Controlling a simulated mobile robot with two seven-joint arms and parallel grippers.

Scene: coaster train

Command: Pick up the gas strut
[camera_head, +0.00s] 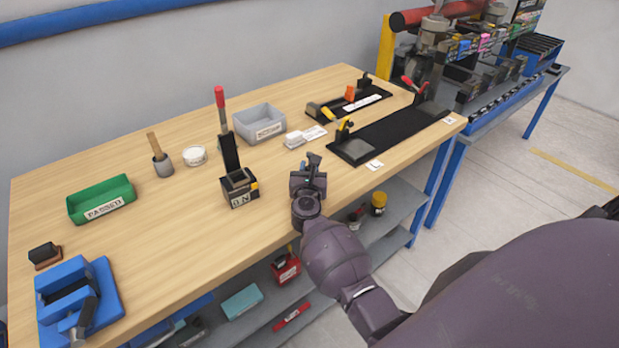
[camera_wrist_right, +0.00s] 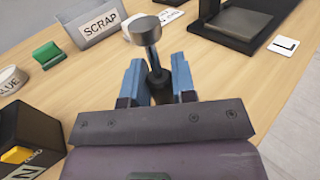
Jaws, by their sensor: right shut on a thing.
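The gas strut appears to be the dark rod with a grey cylindrical end (camera_wrist_right: 147,32) in the right wrist view. My right gripper (camera_wrist_right: 157,85) is shut on the rod, with its blue fingers on both sides and the cylindrical end standing out beyond the fingertips. The lower part of the rod is hidden by the gripper. In the head view my right gripper (camera_head: 309,178) is over the front edge of the wooden table (camera_head: 180,260), with a small dark part of the held thing (camera_head: 314,159) at its tip. My left gripper is not in view.
A black press-like block with a red handle (camera_head: 239,190) stands left of the gripper. A grey scrap bin (camera_head: 262,117) is behind it. Black fixtures (camera_head: 385,137) lie to the right. A green tray (camera_head: 101,193) and blue fixture (camera_head: 108,290) are at the left.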

